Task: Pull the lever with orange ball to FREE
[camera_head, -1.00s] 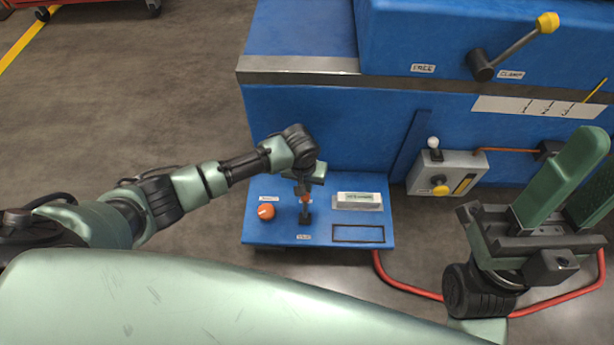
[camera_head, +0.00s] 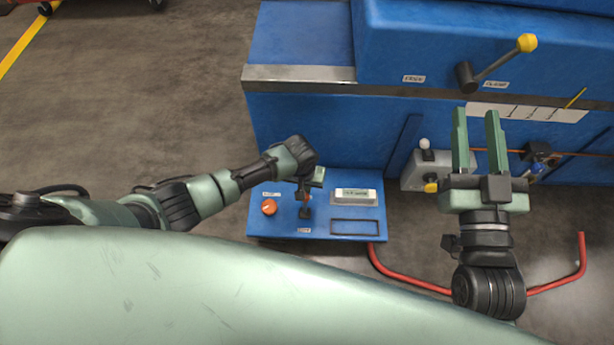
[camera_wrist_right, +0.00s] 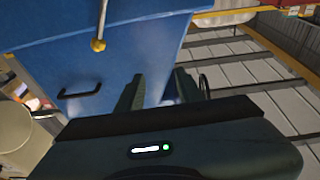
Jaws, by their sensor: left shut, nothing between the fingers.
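A lever with a yellow-orange ball (camera_head: 527,43) sits on the upper blue housing. Its arm slants up and right from a dark hub, on the side of the label reading CLAMP (camera_head: 496,85). The label reading FREE (camera_head: 414,79) is left of the hub. A yellow-orange ball (camera_wrist_right: 98,44) on a rod also shows in the right wrist view. My right gripper (camera_head: 476,112) is open and empty, below the lever in the picture and apart from it. Its fingers (camera_wrist_right: 158,88) show in its wrist view. My left gripper (camera_head: 308,190) is shut at the small control panel.
The blue control panel (camera_head: 262,228) carries an orange knob (camera_head: 269,207) and a short dark lever with orange near my left gripper. A grey box (camera_head: 412,178) with a white-tipped switch is partly behind my right gripper.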

